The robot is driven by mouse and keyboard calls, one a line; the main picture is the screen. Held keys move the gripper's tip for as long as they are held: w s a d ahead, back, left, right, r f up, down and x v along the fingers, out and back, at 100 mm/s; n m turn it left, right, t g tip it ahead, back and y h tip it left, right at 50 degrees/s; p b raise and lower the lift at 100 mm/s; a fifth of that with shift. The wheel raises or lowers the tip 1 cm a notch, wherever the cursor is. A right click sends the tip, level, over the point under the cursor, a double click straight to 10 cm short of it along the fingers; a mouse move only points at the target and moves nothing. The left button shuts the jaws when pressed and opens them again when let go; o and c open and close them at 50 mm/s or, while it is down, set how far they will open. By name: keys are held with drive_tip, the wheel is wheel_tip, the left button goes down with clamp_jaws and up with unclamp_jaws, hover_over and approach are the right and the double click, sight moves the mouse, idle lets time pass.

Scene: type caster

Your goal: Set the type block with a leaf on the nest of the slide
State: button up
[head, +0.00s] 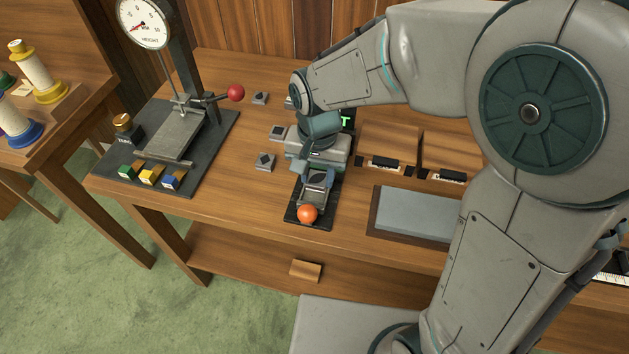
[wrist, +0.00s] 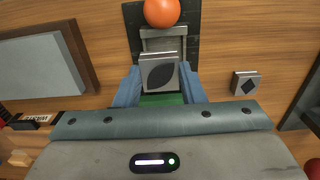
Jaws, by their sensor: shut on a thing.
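The type block with a leaf (wrist: 158,73) is a small grey block with a dark leaf on its face. My gripper (wrist: 158,84) is shut on it, one blue finger on each side; in the head view my gripper (head: 317,178) is over the slide. The slide (wrist: 165,43) is a grey metal piece on a dark base, with an orange ball knob (wrist: 162,11) that also shows in the head view (head: 308,213). The block is right at the slide and overlaps it in the wrist view. The nest is hidden, and I cannot tell whether the block touches it.
A block with a dark diamond (wrist: 246,83) lies beside the slide; more small blocks (head: 277,132) lie beyond. A height gauge (head: 180,134) with a red ball (head: 236,93) stands at left. A blue-grey slab (head: 418,213) in a wooden frame lies at right, before wooden boxes (head: 388,143).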

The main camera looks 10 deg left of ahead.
sight(315, 186)
drive_tip(key=shift+w+a+f, duration=0.15)
drive_tip(key=shift+a+f, duration=0.2)
drive_tip(key=shift+f, duration=1.9)
drive_tip(key=shift+f, duration=0.2)
drive_tip(key=o, duration=1.1)
drive_tip(key=shift+r, duration=0.1)
wheel_tip(315, 186, up, 12)
drive_tip(key=shift+r, duration=0.15)
drive_tip(key=s+d+t, duration=0.1)
drive_tip(key=s+d, duration=0.3)
drive_tip(key=d, duration=0.7)
drive_tip(key=s+d+t, duration=0.2)
drive_tip(key=s+d, duration=0.1)
drive_tip(key=d, duration=0.8)
drive_tip(key=shift+s+d+r+n, duration=0.35)
drive_tip(key=shift+n, duration=0.05)
